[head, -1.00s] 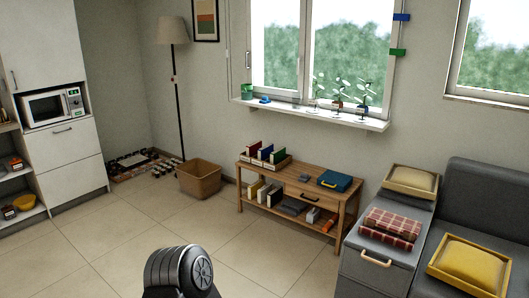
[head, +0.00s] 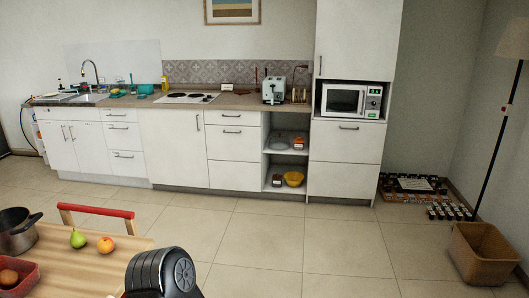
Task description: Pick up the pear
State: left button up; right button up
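The green pear (head: 78,239) stands on a light wooden table or cart top (head: 75,270) at the lower left of the head view. An orange-red round fruit (head: 106,245) sits just to its right, a small gap apart. A dark rounded arm part of mine covers the right end of the wooden top. Neither of my grippers shows in the head view, so I cannot see what they hold.
A steel pot (head: 16,232) and a red basket (head: 18,277) with brown fruit are left of the pear. A red handle bar (head: 95,211) rises behind it. White kitchen counters (head: 175,148) line the back wall. A brown bin (head: 484,253) stands at right. The middle floor is clear.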

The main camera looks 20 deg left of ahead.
aim_at(77, 240)
jog(key=i+j+u, duration=0.15)
jog(key=i+u, duration=0.7)
jog(key=i, duration=0.2)
